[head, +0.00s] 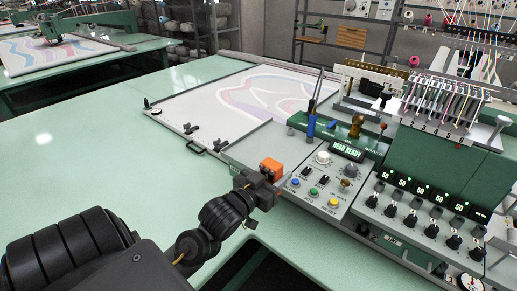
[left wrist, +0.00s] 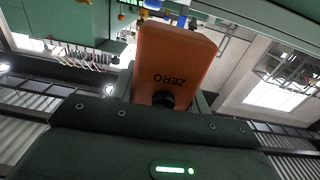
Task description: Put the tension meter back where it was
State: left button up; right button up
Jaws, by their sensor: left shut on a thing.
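The tension meter (head: 271,167) is a small orange box, held at the near left corner of the grey control panel. In the left wrist view the meter (left wrist: 178,55) shows an orange face with an upside-down "ZERO" mark and a dark round knob. My left gripper (head: 266,179) is shut on it; the fingers (left wrist: 165,103) are partly hidden behind the meter. Whether the meter touches the panel below it I cannot tell. My right gripper is not in view.
The control panel (head: 309,192) carries knobs, coloured buttons and a "HEAD READY" display. Blue-handled tools (head: 311,125) stand upright on a green rail behind it. A framed cloth (head: 240,98) lies beyond. The green tabletop (head: 90,165) is clear at left.

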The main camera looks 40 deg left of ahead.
pick_arm(q)
jog(key=a+r+p, duration=0.3)
jog(key=a+r, duration=0.5)
jog(key=r, duration=0.3)
jog(key=w+a+f+b, duration=0.1)
jog(key=w+a+f, duration=0.1)
jog(key=w+f, duration=0.1)
jog(key=w+a+f+b, duration=0.1)
jog(key=w+a+f, duration=0.1)
jog(key=w+f, duration=0.1)
jog(key=w+a+f+b, duration=0.1)
jog(key=w+a+f, duration=0.1)
jog(key=w, duration=0.3)
jog(key=shift+w+a+f, duration=0.2)
jog(key=shift+f, duration=0.15)
jog(key=shift+w+a+f, duration=0.15)
jog(key=shift+f, duration=0.2)
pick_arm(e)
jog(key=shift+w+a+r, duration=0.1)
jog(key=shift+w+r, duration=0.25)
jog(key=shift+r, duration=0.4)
